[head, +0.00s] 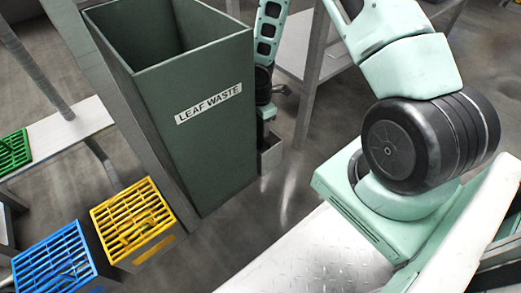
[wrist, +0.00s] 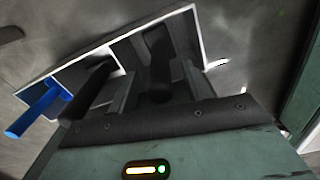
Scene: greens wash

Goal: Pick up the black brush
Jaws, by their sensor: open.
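The black brush (wrist: 158,62) stands in a white-rimmed, divided holder (wrist: 198,38) in the wrist view, in its right-hand compartment. Its lower part is dark and hard to make out. My gripper (wrist: 148,88) is open, with its dark fingers on either side of the black brush. I cannot tell whether they touch it. A blue-handled brush (wrist: 38,110) leans out of the holder's left end. In the head view the holder (head: 271,155) shows only in part beside the large green bin, and the black brush cannot be made out.
The tall green bin marked LEAF WASTE (head: 190,105) stands just left of my lower arm. Yellow (head: 133,220), blue (head: 52,265) and green (head: 14,150) slatted crates are at the left. A metal table (head: 310,50) stands behind. Bare floor lies in front of the holder.

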